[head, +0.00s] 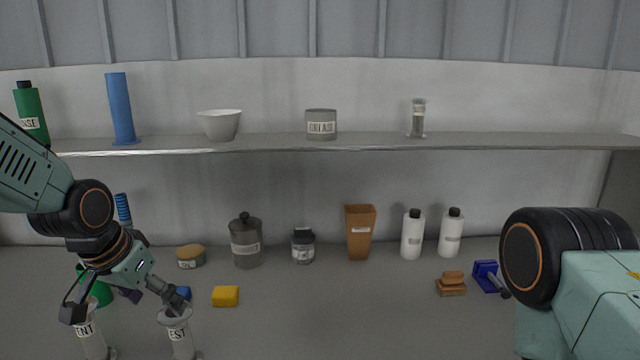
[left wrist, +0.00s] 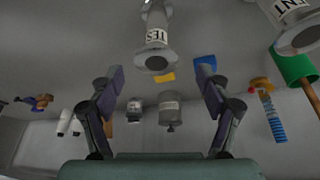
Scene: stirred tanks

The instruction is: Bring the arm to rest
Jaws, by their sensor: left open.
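My left arm comes in from the left in the head view. Its gripper (head: 122,302) is open, above the bench at lower left, near two clear labelled cylinders. The left cylinder (head: 92,338) reads "ENT" and the right cylinder (head: 180,335) reads "EST"; both are cut by the lower edge. In the left wrist view my left gripper (left wrist: 160,82) has its fingers wide apart with nothing between the tips. The cylinder labelled "TEST" (left wrist: 157,55) is beyond them. My right arm shows at right in the head view, but its gripper is out of view.
A shelf (head: 370,145) with several containers runs along the back. On the bench are a grey jar (head: 246,243), a brown beaker (head: 360,232), two white bottles (head: 412,235), a yellow sponge (head: 225,296) and a green object (head: 102,294) near the gripper. The front middle bench is clear.

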